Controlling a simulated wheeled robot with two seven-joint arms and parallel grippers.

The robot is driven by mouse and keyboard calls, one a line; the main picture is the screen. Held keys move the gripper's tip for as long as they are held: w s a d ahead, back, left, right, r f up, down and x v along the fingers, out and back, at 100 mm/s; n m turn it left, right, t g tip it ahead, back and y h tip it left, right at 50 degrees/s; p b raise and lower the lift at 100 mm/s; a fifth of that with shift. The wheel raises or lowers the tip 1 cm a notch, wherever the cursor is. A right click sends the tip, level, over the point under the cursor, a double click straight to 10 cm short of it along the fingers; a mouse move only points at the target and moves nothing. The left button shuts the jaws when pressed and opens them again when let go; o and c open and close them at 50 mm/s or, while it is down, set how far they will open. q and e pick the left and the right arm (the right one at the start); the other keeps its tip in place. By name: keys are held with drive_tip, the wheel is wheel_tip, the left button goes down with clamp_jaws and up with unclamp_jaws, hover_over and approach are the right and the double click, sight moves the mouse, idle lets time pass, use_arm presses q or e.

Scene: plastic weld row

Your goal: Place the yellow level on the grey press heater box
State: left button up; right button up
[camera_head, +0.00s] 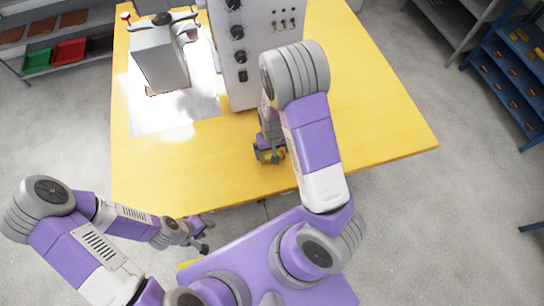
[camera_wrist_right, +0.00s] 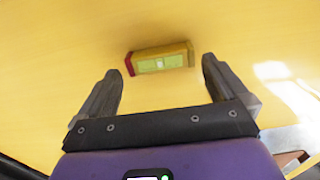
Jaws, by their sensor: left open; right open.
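The yellow level (camera_wrist_right: 160,60), with a green window and a red left end, lies on the yellow table in the right wrist view. It is just ahead of and between the fingertips of my right gripper (camera_wrist_right: 160,69), which is open and empty. In the head view my right gripper (camera_head: 269,153) points down over the table's near part; I cannot make out the level there. A grey box (camera_head: 160,60) with a bar handle on top stands on the bright sheet at the upper left. My left gripper (camera_head: 203,234) is open and empty, off the table's front edge.
A tall pale control cabinet (camera_head: 243,60) with dark knobs stands on the table (camera_head: 370,110), right of the grey box. The table's right side is clear. Shelving with green and red bins (camera_head: 68,51) is at upper left; blue racks (camera_head: 510,75) are at right.

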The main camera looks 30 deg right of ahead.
wheel_tip(320, 180, down, 3)
drive_tip(key=shift+f+b, duration=0.2)
drive_tip(key=shift+b, duration=0.2)
drive_tip(key=c, duration=0.8)
drive_tip(key=shift+r, duration=0.15)
